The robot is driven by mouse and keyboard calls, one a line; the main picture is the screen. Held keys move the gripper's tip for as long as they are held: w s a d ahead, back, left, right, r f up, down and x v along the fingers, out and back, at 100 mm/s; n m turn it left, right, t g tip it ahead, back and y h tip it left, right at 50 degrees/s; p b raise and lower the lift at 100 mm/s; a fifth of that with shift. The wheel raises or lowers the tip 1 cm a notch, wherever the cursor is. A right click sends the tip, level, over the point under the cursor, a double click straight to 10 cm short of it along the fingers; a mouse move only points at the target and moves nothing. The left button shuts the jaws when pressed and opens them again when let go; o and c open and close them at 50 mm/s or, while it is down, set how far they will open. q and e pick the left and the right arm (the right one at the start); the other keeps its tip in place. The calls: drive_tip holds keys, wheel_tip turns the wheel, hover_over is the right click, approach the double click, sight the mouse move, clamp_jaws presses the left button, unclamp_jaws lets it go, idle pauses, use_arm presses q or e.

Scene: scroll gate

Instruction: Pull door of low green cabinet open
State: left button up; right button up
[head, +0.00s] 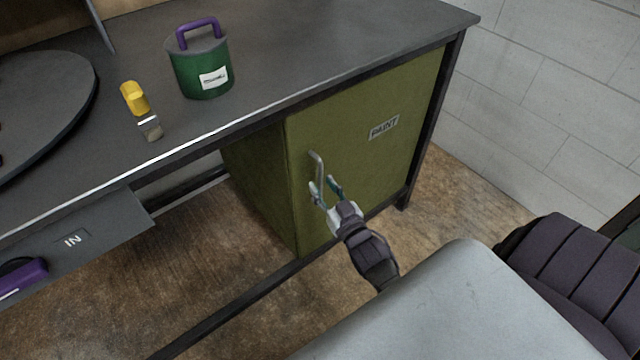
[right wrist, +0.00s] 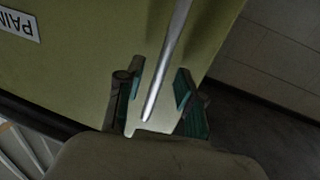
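The low green cabinet (head: 250,185) stands under the table, and its door (head: 365,165) with the "PAINT" label is shut. A metal bar handle (head: 316,163) is on the left part of the door. My right gripper (head: 325,190) is open at the lower end of the handle. In the right wrist view the handle (right wrist: 168,60) runs between the two open fingers of the right gripper (right wrist: 158,95), with gaps on both sides. The green door (right wrist: 85,65) fills the background there. My left gripper is not in view.
The dark table (head: 270,60) holds a green pot (head: 203,75) with a purple handle, a yellow-and-grey item (head: 135,98) and a round dark disc (head: 45,105). An "IN" drawer (head: 75,245) is at lower left.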

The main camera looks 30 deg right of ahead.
drive_tip(key=shift+w+d, duration=0.15)
drive_tip(key=shift+w, duration=0.9)
clamp_jaws()
